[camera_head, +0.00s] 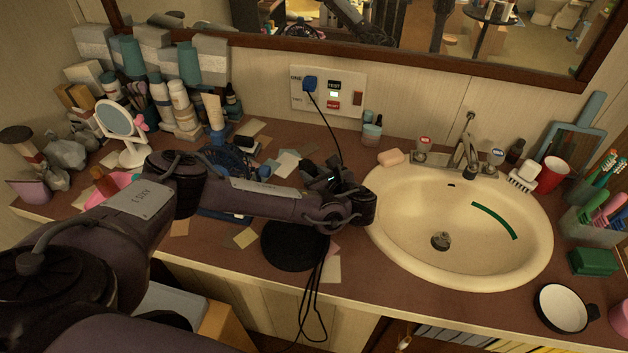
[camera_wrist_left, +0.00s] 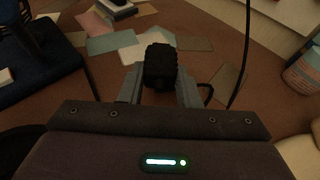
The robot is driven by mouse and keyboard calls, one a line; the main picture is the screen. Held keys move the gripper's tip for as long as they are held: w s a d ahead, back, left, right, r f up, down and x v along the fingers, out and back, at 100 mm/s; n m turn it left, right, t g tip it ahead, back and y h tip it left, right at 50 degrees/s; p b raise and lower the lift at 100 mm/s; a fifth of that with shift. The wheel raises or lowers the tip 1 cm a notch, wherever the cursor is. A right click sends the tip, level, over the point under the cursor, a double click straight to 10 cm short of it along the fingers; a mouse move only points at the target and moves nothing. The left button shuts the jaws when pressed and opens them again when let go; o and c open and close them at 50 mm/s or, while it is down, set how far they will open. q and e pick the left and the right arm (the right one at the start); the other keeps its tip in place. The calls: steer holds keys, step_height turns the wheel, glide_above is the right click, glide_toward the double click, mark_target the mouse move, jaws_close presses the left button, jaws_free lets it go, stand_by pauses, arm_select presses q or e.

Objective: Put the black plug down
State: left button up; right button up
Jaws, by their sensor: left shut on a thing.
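The black plug (camera_wrist_left: 160,66) sits between the two grey fingers of my left gripper (camera_wrist_left: 160,90) in the left wrist view, above the brown countertop. My left gripper (camera_head: 333,178) is shut on it, and in the head view it is over the counter just left of the sink. In the head view the plug is hard to make out among the dark gripper parts. My right gripper is not in view.
A blue plug (camera_head: 310,83) with a black cord is in the wall outlet (camera_head: 342,104). The sink (camera_head: 400,235) is right of my gripper. A black round base (camera_head: 292,248) and hanging cables (camera_head: 311,305) are below my arm. Loose papers (camera_head: 287,164) lie on the counter.

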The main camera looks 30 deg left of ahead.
arm_select(q)
steer(key=shift+f, duration=1.45)
steer(key=o, duration=1.1)
steer(key=shift+f, duration=0.1)
steer(key=shift+d+r, duration=0.1)
steer(key=shift+r, duration=0.1)
steer(key=v, duration=1.1)
steer(key=shift+s+d+r, duration=0.1)
steer(key=shift+s+d, duration=0.2)
steer(key=shift+d, duration=0.05)
